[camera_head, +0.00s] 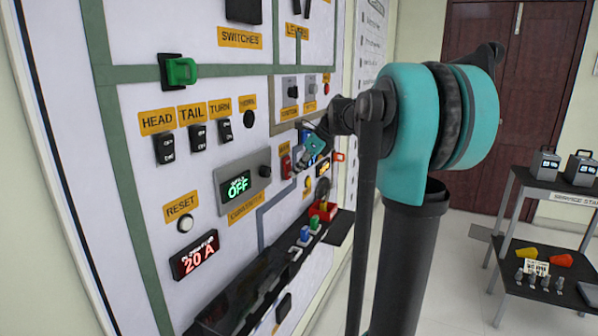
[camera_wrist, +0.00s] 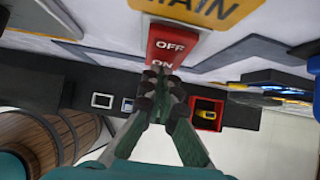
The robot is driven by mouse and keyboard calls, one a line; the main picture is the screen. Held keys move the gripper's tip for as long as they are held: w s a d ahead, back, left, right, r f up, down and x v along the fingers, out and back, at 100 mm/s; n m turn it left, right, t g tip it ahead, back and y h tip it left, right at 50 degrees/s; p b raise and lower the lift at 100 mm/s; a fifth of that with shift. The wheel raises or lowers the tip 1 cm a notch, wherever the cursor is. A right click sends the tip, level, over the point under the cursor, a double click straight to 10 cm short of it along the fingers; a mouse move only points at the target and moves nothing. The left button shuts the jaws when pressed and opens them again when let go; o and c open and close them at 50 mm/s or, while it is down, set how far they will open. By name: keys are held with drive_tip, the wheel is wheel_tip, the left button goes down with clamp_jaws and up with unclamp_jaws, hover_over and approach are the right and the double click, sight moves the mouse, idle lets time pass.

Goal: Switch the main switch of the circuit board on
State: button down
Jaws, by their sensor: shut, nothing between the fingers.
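The main switch (camera_wrist: 172,46) is a red rocker marked OFF at its top and ON at its bottom, under a yellow MAIN label (camera_wrist: 205,8) in the wrist view. My gripper (camera_wrist: 163,76) is shut and empty. Its fingertips are at the lower edge of the rocker, just below the word ON; whether they touch it I cannot tell. In the head view the red switch (camera_head: 286,167) shows on the white circuit board (camera_head: 140,110), with my gripper (camera_head: 299,168) close beside it on the right. Which way the rocker is tipped is unclear.
A lit panel reading OFF (camera_head: 237,186) and a red display reading 20 A (camera_head: 195,255) are left of the switch. A dark shelf (camera_head: 240,297) juts out below. A red bin (camera_wrist: 207,114) shows below the switch. A service stand (camera_head: 545,187) is far right.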

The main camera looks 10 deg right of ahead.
drive_tip(key=shift+w+a+f+t+y, duration=0.2)
drive_tip(key=shift+a+t+y, duration=0.1)
drive_tip(key=shift+y, duration=0.1)
drive_tip(key=shift+d+r, duration=0.1)
drive_tip(key=shift+r, duration=0.05)
drive_tip(key=shift+r, duration=0.7)
drive_tip(key=s+d+r, duration=0.5)
drive_tip(key=s+d, duration=0.2)
drive_tip(key=d, duration=0.3)
drive_tip(key=shift+s+a, duration=0.1)
